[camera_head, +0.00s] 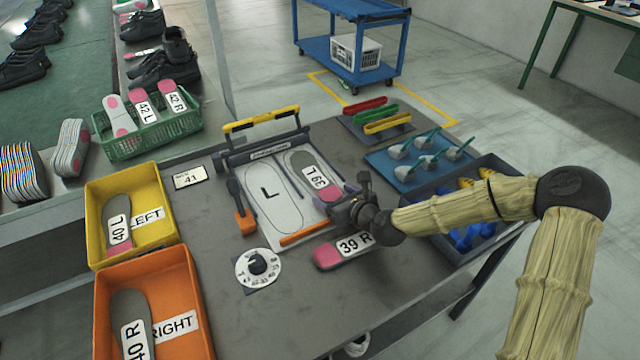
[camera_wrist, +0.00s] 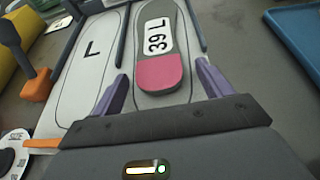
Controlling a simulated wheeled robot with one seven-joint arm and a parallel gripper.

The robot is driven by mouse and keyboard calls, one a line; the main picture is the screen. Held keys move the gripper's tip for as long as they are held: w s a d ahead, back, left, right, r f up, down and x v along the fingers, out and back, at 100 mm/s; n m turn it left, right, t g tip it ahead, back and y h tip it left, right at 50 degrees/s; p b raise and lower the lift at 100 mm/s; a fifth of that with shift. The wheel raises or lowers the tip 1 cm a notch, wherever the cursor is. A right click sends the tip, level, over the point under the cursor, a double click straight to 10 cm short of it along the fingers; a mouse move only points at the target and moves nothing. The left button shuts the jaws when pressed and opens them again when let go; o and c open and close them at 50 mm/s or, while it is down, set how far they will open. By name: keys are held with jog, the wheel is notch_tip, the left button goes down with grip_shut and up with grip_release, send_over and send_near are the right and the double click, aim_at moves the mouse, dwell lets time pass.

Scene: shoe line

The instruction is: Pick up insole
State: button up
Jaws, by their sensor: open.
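The grey insole with a pink heel marked 39 L (camera_head: 313,178) lies on the right-hand outline of a white fitting board (camera_head: 268,228). The left-hand outline, marked L, is empty. My gripper (camera_head: 338,197) is open at the heel end of this insole. In the wrist view the purple fingers stand either side of the pink heel of the 39 L insole (camera_wrist: 160,72), apart from it. A second insole marked 39 R (camera_head: 330,255) lies on the table in front of the board, partly hidden by my wrist.
A yellow bin (camera_head: 93,195) holds the 40 L insole, and an orange bin (camera_head: 185,270) holds 40 R. A dial (camera_head: 257,266) and an orange-tipped clamp (camera_head: 244,218) sit near the board. A blue tray (camera_head: 385,160) and a dark tool bin (camera_head: 500,165) stand right.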

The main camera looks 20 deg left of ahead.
jog(key=shift+a, duration=0.1)
jog(key=shift+c, duration=0.2)
jog(key=c, duration=1)
notch_tip(320, 180, up, 10)
jog(key=shift+p, duration=1)
